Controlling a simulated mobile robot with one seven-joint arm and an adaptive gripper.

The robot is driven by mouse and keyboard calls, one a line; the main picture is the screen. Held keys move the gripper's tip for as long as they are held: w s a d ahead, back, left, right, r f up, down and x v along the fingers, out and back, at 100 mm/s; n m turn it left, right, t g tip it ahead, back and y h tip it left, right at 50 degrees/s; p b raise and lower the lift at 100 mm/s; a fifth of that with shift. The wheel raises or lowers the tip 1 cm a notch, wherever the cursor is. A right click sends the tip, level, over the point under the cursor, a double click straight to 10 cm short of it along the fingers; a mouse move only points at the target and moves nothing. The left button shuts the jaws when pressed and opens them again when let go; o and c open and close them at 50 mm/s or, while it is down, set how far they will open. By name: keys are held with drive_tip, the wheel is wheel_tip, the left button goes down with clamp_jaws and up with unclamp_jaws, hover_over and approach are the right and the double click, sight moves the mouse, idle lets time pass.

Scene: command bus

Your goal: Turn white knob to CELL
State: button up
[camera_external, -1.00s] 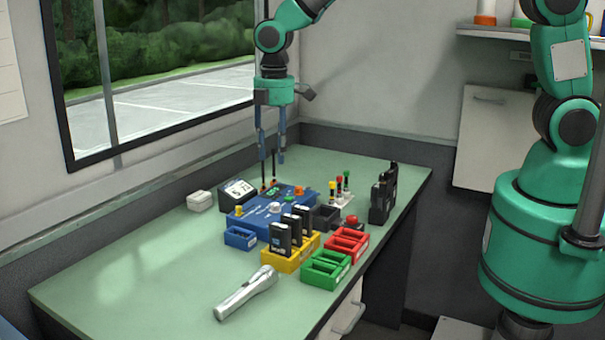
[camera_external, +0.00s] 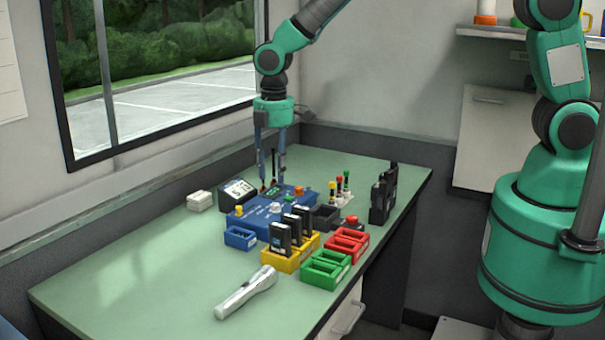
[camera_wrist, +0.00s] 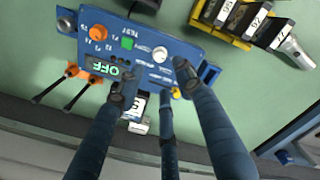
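The white knob (camera_external: 275,208) sits on top of the blue tester box (camera_external: 253,217) on the green table. In the wrist view the white knob (camera_wrist: 160,54) is on the box's top face, beside printed labels too small to read. A small green display (camera_wrist: 103,68) on the box reads OFF. My gripper (camera_external: 272,182) points down over the back of the box. In the wrist view my gripper (camera_wrist: 155,82) has its fingers apart and nothing between them. The right fingertip appears close beside the white knob; I cannot tell whether they touch.
An orange knob (camera_wrist: 98,32) and a yellow button (camera_wrist: 176,92) are on the same box. Two upright leads stand at its back. A yellow rack (camera_external: 291,260) of black batteries, green and red trays, and a flashlight (camera_external: 246,292) lie in front. The table's left side is clear.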

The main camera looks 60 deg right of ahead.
sight(274, 206)
wheel_tip(274, 206, down, 9)
drive_tip(key=shift+w+r+b, duration=0.1)
drive_tip(key=shift+b, duration=0.6)
clamp_jaws()
